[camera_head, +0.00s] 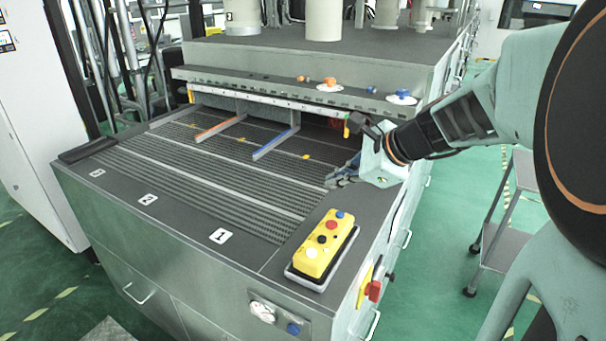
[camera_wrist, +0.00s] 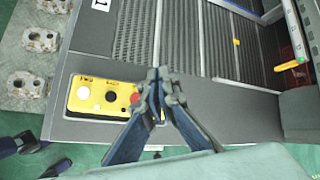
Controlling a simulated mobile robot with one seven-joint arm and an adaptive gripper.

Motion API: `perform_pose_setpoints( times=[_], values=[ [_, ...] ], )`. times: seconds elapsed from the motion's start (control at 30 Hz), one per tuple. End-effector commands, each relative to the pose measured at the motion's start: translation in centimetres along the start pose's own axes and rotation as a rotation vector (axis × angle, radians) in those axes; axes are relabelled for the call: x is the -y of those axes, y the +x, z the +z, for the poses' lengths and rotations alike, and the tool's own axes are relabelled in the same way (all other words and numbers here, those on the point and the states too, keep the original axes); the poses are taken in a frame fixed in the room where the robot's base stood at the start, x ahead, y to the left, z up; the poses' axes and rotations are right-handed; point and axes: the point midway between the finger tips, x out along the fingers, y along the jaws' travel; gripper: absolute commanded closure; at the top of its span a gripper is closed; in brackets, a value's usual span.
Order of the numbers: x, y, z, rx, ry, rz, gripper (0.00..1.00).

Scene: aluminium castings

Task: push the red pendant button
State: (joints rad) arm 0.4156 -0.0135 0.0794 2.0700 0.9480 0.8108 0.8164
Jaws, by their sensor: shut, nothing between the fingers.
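The yellow pendant (camera_head: 318,262) lies on the front right corner of the table, with a row of buttons on top. The red button (camera_head: 331,225) sits between a black button (camera_head: 322,239) and a blue one (camera_head: 339,214). In the wrist view, the red button (camera_wrist: 134,98) shows just left of my fingers, beside the black (camera_wrist: 110,97) and white (camera_wrist: 84,93) buttons; the blue one is hidden behind my fingers. My gripper (camera_head: 332,181) is shut and empty, apart from the pendant and past its far end. Its closed tips also show in the wrist view (camera_wrist: 160,76).
The grooved table (camera_head: 190,220) carries number labels and orange and blue divider bars. A machine ledge (camera_head: 290,88) with knobs stands behind. A red knob on a yellow plate (camera_head: 373,290) juts from the table's right side. A grey cart (camera_head: 500,245) stands right.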

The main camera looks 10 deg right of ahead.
Motion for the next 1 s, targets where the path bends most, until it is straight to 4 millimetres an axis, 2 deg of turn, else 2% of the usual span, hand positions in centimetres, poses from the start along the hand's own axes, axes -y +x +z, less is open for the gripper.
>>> perform_pose_setpoints(
  times=[0.37, 1.0],
  values=[
    [-0.4, 0.6, -0.5, -0.001, -0.004, 0.000, 1.00],
    [-4.3, 5.9, -4.4, -0.002, -0.005, 0.000, 1.00]
  ],
)
